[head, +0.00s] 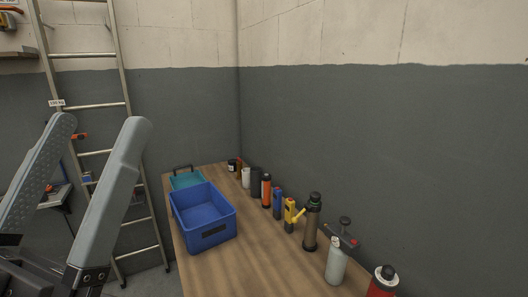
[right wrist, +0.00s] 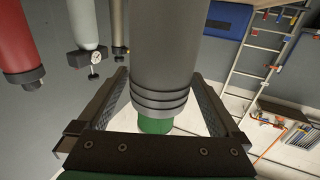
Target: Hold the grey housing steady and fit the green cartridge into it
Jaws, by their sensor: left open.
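In the head view my left gripper (head: 93,130) is large and close at the left edge, its two grey fingers apart with nothing between them. My right gripper is out of the head view. In the right wrist view, which is upside down, my right gripper (right wrist: 161,85) has a finger at each side of the grey housing (right wrist: 163,50), a wide cylinder with dark ridged rings. A green part (right wrist: 155,126), seemingly the green cartridge, sticks out of the ringed end. Its far portion is hidden behind my gripper's palm, so its depth inside the housing cannot be told.
A wooden bench (head: 262,265) runs along the grey wall. A blue bin (head: 190,226) and a teal bin (head: 186,180) stand on it. Several bottles line the wall side, including a pale cylinder with a gauge (head: 336,262) and a red one (head: 382,284). A ladder (head: 127,140) leans behind.

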